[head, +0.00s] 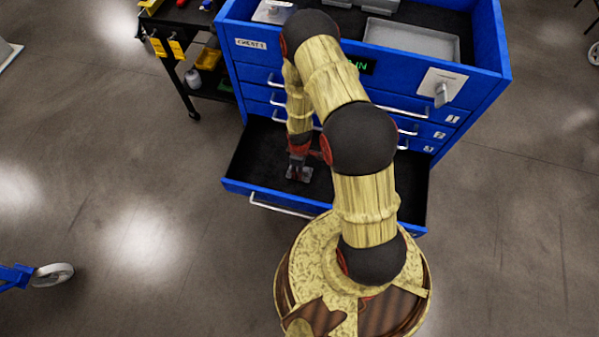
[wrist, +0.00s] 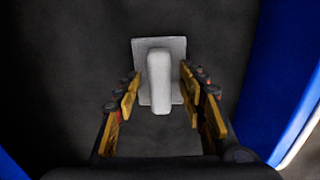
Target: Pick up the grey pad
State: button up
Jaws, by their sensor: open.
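The grey pad (wrist: 174,49) lies on the dark floor of the open drawer, a flat square plate with a raised upright bar on it. In the wrist view it sits between the two fingers of my gripper (wrist: 160,88), which is open, with a gap on each side of the bar. In the head view my gripper (head: 298,166) points down into the left part of the drawer, over a small grey piece (head: 303,176) that is mostly covered by it.
The open drawer (head: 250,190) belongs to a blue chest (head: 480,80) and has a raised front edge with a silver handle (head: 280,208). A grey tray (head: 412,42) and a white plate (head: 272,12) are on the chest top. A black cart (head: 180,30) stands at left.

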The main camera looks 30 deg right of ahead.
jog(key=shift+c, duration=0.6)
grip_shut()
